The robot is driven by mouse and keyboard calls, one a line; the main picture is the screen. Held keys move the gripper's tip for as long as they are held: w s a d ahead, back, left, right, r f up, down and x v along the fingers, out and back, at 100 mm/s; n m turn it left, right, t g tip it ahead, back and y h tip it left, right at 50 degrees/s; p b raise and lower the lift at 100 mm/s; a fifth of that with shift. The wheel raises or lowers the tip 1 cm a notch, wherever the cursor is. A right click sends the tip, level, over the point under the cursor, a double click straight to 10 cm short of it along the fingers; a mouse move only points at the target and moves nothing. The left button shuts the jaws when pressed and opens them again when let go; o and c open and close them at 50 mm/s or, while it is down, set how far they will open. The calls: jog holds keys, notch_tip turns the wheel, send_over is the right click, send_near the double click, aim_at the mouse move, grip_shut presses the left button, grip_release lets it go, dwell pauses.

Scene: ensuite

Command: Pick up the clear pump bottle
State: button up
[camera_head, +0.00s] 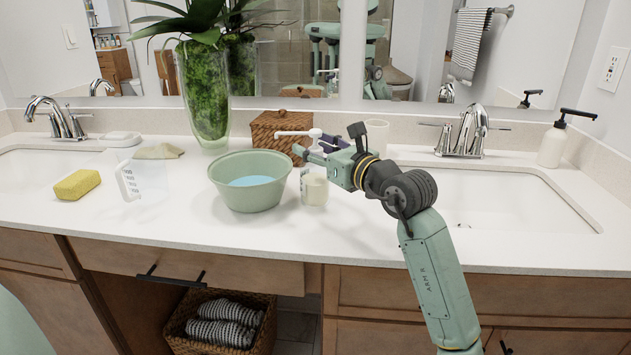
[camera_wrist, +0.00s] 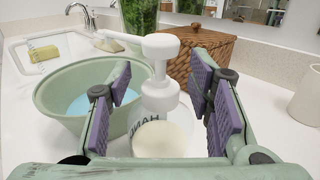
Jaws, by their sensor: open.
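The clear pump bottle (camera_head: 314,188) stands upright on the white counter, just right of the green bowl. It has a white pump head and cream-coloured contents. In the wrist view the bottle (camera_wrist: 162,128) is between my gripper's two purple-padded fingers, with dark lettering partly visible on its side. My gripper (camera_head: 325,154) is open around the bottle's upper part, with gaps on both sides in the wrist view; it also shows in that view (camera_wrist: 160,104). In the head view my gripper hides part of the bottle's neck.
The green bowl (camera_head: 250,197) of blue liquid is close on the left. A wicker box (camera_head: 270,131) stands behind, beside a plant vase (camera_head: 205,95). A clear jug (camera_head: 146,180) and yellow sponge (camera_head: 77,184) are left. A white cup (camera_head: 376,135) and black-pump bottle (camera_head: 553,145) are right.

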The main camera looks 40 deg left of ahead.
grip_shut()
dwell(0.6)
dwell(0.5)
